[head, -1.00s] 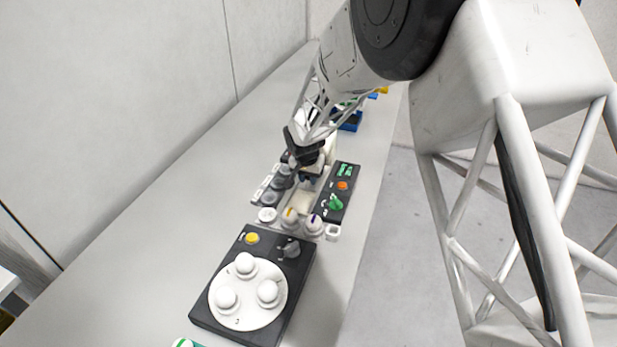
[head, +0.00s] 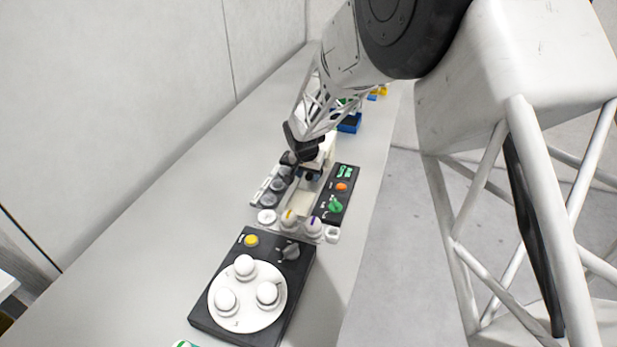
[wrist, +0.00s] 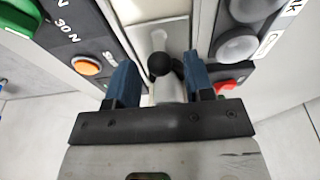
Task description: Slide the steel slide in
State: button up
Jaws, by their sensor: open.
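The steel slide (wrist: 158,38) shows in the wrist view as a pale metal plate in a channel between two dark panels. A black ball knob (wrist: 160,65) on a light stem stands at its near end. My gripper (wrist: 160,80) is open, with one dark blue finger on each side of the knob. I cannot tell whether either finger touches it. In the head view my gripper (head: 313,176) is low over the far end of the device, and the arm hides the knob. A pale plate (head: 302,204) shows in the channel in front of the gripper.
A dark panel with an orange button (head: 341,187) and a green knob stands right of the channel. Grey round cups (head: 269,200) line its left. White domed knobs (head: 313,225) stand at the near end. A black turntable box (head: 205,317) is nearer. The bench's left side is clear.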

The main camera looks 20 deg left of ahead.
jog(key=shift+r, duration=2.1)
notch_tip(320, 180, up, 8)
jog(key=shift+d+r, duration=0.1)
